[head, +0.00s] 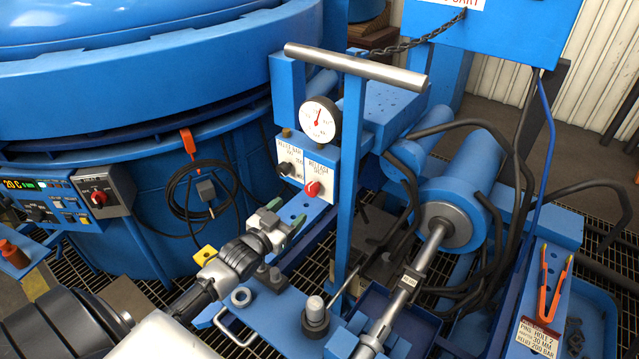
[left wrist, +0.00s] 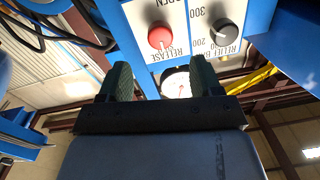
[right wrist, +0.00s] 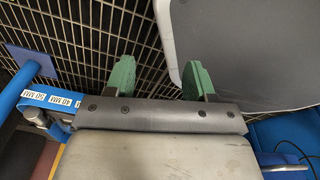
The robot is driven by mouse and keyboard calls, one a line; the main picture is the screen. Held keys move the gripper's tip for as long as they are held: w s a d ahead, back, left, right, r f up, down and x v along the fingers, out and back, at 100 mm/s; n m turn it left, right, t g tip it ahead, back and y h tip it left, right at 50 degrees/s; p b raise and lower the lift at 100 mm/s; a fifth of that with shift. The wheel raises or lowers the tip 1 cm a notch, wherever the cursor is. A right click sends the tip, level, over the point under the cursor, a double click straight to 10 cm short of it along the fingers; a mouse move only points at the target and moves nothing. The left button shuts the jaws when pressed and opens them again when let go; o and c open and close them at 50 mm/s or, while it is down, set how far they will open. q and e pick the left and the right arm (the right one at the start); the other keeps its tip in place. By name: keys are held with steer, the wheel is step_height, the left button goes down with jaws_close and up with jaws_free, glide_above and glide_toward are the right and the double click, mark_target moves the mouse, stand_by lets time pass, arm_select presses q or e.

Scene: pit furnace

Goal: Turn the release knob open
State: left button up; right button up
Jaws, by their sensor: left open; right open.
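The red release knob (head: 313,189) sits on the white RELEASE plate of a small blue control box, below a round pressure gauge (head: 321,119). A black relief knob (head: 286,168) is to its left in the head view. My left gripper (head: 283,224) is open and empty, below and left of the red knob. In the left wrist view the red knob (left wrist: 160,38) shows upside down, beyond the open fingers (left wrist: 159,82) and apart from them. My right gripper (right wrist: 157,80) is open and empty over floor grating, seen only in the right wrist view.
A blue post with a grey T-handle (head: 356,68) stands just right of the control box. A coiled black cable (head: 205,190) hangs on the furnace at left. A cylinder with a steel rod (head: 432,238) and black hoses lie to the right. Orange-handled pliers (head: 554,285) lie at far right.

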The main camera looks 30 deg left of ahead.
mark_target(309, 193)
arm_select(q)
steer(key=w, duration=0.3)
steer(key=shift+w+d+r, duration=0.1)
steer(key=shift+w+r, duration=0.05)
steer(key=shift+w, duration=0.25)
steer(key=w, duration=0.4)
steer(key=shift+w+d+b, duration=0.1)
steer(key=shift+w+b, duration=0.1)
steer(key=shift+b, duration=0.15)
steer(key=shift+w, duration=0.85)
arm_select(e)
steer(key=shift+s+f, duration=0.25)
steer(key=shift+s, duration=0.25)
steer(key=shift+s+f, duration=0.2)
steer(key=shift+s, duration=0.25)
arm_select(q)
steer(key=c, duration=0.9)
arm_select(e)
steer(key=shift+s+d, duration=0.1)
steer(key=shift+s, duration=0.2)
